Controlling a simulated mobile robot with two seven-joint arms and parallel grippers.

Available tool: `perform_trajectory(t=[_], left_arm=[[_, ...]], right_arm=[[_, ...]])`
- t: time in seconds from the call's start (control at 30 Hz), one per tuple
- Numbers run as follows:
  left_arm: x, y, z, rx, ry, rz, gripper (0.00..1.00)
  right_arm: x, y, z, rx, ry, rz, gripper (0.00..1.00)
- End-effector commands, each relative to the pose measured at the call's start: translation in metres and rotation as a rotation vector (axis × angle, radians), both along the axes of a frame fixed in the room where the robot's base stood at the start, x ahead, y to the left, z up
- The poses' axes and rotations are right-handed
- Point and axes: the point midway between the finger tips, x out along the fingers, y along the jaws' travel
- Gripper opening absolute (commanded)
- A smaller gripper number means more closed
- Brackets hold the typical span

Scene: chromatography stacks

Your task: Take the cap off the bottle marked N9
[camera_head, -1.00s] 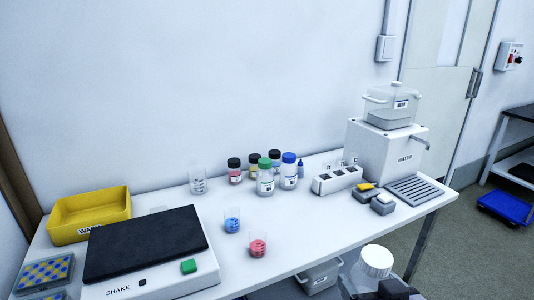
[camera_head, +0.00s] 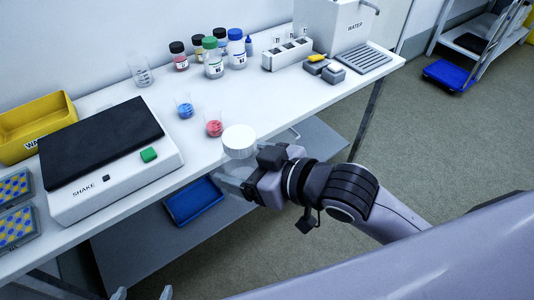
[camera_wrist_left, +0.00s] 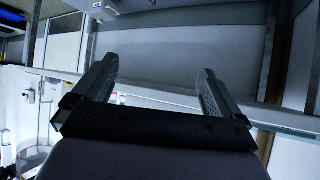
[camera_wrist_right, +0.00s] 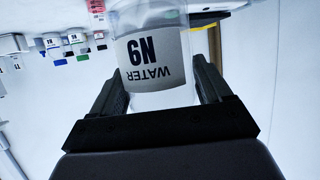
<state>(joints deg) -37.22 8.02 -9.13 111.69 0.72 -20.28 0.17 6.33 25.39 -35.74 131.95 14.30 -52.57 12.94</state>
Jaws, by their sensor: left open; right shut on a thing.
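The bottle marked N9 has a wide white cap (camera_head: 239,138) on its top and a clear body (camera_head: 236,172). It is upright in front of the table's front edge in the head view. My right gripper (camera_head: 252,184) is shut on its body. In the right wrist view the bottle's label (camera_wrist_right: 152,58) reads N9 WATER upside down, between the fingers (camera_wrist_right: 163,92); the cap is out of that view. My left gripper (camera_head: 142,293) shows only its fingertips at the bottom edge of the head view, apart and well away from the bottle. In the left wrist view its fingers (camera_wrist_left: 155,80) are open and empty.
A blue tray (camera_head: 192,200) lies on the lower shelf.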

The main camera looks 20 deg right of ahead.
Motion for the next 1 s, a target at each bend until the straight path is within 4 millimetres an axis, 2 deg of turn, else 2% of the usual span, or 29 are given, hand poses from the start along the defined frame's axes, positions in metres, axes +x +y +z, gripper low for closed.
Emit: perform_trajectory(t=[0.03,0.07,0.17,0.27,0.47,0.7,1.0], left_arm=[[-0.002,0.0,-0.001,-0.001,0.003,-0.002,0.84],[-0.002,-0.001,-0.001,-0.001,0.004,-0.002,0.74],[0.006,-0.006,0.001,-0.016,-0.003,-0.005,0.74],[0.024,-0.017,0.006,-0.05,-0.014,-0.012,0.74],[0.077,-0.057,0.028,-0.163,-0.044,-0.055,0.74],[0.137,-0.113,0.069,-0.288,-0.073,-0.153,0.74],[0.194,-0.182,0.14,-0.394,-0.1,-0.325,0.74]], right_arm=[[0.0,0.002,0.0,-0.001,-0.001,0.012,0.0],[0.0,0.004,0.0,-0.001,-0.001,0.018,0.0],[-0.001,0.006,0.001,0.0,-0.003,0.027,0.0],[-0.001,0.006,0.001,0.0,-0.003,0.028,0.0],[-0.001,0.006,0.001,0.001,-0.003,0.026,0.0],[-0.001,0.006,0.002,0.002,-0.003,0.025,0.0],[-0.001,0.006,0.002,0.002,-0.003,0.025,0.0]])
